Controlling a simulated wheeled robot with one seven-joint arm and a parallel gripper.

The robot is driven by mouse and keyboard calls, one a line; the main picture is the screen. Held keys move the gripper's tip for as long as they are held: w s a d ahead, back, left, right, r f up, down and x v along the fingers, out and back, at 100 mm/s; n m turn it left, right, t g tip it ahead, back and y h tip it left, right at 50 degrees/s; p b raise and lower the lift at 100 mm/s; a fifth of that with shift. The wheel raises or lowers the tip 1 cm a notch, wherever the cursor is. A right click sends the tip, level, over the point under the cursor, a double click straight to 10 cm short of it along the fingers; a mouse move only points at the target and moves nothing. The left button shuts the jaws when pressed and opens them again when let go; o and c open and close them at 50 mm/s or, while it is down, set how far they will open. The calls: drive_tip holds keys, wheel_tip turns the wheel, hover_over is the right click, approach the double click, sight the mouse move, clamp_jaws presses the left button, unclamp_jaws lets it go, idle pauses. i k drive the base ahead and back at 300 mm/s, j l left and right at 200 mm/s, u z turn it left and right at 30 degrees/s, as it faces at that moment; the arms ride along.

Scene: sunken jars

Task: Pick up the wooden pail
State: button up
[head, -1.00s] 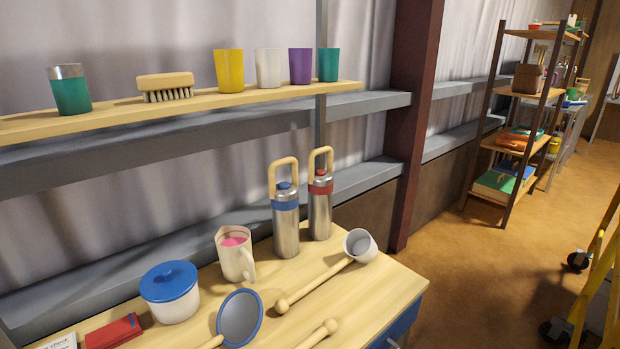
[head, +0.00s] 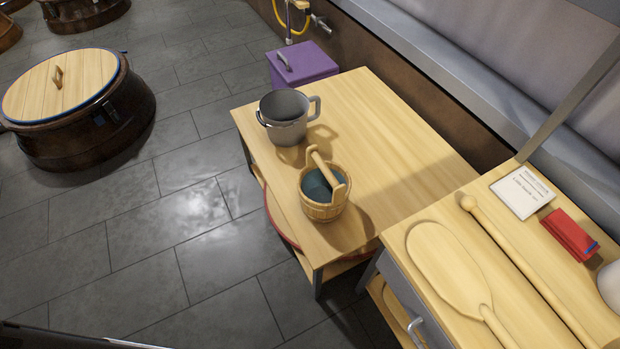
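The wooden pail (head: 323,209) stands upright near the front edge of a low wooden table (head: 380,120). It is made of light staves, has a dark inside, and a thick wooden handle bar crosses its top. A grey metal pot (head: 285,125) with a side handle stands just behind it on the same table. My gripper is not in view, and nothing touches the pail.
A higher counter at the right holds a wooden paddle (head: 448,262), a long wooden-handled tool (head: 530,270), a white card (head: 522,191) and a red case (head: 571,236). A purple box (head: 301,64) stands behind the table. A lidded wooden tub (head: 62,90) stands left; tiled floor between is clear.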

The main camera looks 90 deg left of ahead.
sight(324, 186)
drive_tip(key=u, duration=2)
